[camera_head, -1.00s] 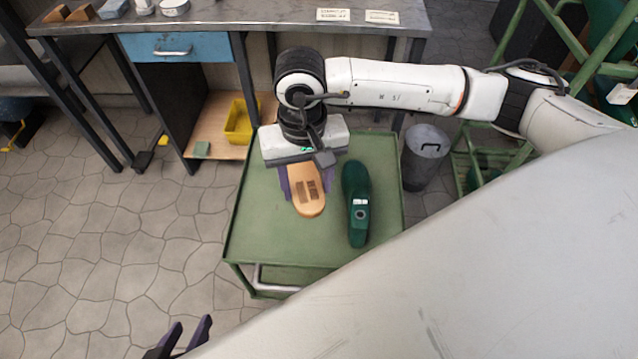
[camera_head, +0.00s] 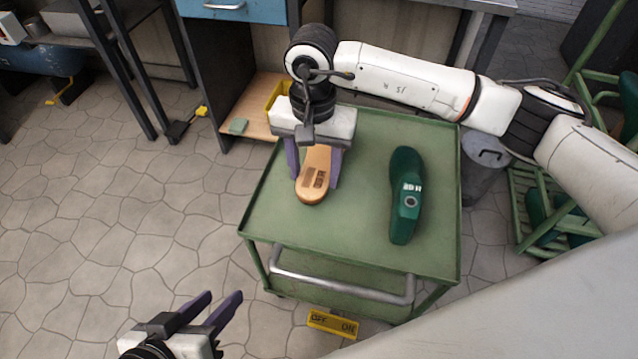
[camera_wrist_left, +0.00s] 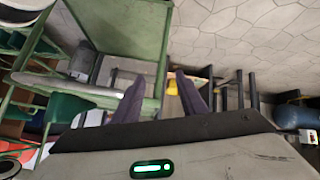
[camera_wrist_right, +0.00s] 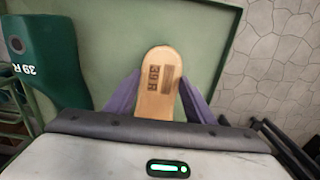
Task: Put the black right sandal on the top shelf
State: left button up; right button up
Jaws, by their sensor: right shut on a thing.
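No black sandal can be made out in any view. My right gripper (camera_head: 311,165) is shut on a tan sole-shaped piece (camera_head: 314,182) over the left part of the green cart top. In the right wrist view the tan piece (camera_wrist_right: 161,78) shows dark print that reads like 39 R, between the purple fingers (camera_wrist_right: 160,100). Whether it touches the cart is unclear. My left gripper (camera_head: 212,312) is low at the bottom of the head view, fingers apart and empty, in front of the cart. It also shows open in the left wrist view (camera_wrist_left: 163,98).
A dark green shoe last (camera_head: 406,190) lies on the green cart (camera_head: 350,235), right of the tan piece. A grey bin (camera_head: 484,165) and a green rack (camera_head: 540,205) stand to the right. A workbench (camera_head: 235,12) is behind.

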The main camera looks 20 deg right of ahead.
aim_at(315, 177)
notch_tip(315, 177, down, 4)
jog(key=shift+r+b, duration=0.25)
jog(key=shift+b, duration=0.3)
jog(key=shift+f, duration=0.2)
pick_arm(q)
jog(key=shift+w+d+r, duration=0.1)
jog(key=shift+d+r, duration=0.25)
jog(key=shift+r, duration=0.2)
jog(key=shift+f, duration=0.1)
pick_arm(e)
jog(key=o, duration=1.3)
jog(key=shift+r, duration=0.5)
notch_tip(315, 177, up, 10)
jog(key=p, duration=0.3)
jog(key=shift+r+p, duration=0.25)
jog(key=shift+p, duration=0.1)
pick_arm(q)
jog(key=shift+s+a+f+g+y, duration=0.2)
jog(key=shift+a+f+y, duration=0.1)
jog(key=shift+a+f, duration=0.3)
jog(key=shift+s+a+f+g+y, duration=0.2)
jog(key=shift+a+f+y, duration=0.1)
jog(key=shift+a+f, duration=0.3)
pick_arm(e)
jog(key=shift+r, duration=0.3)
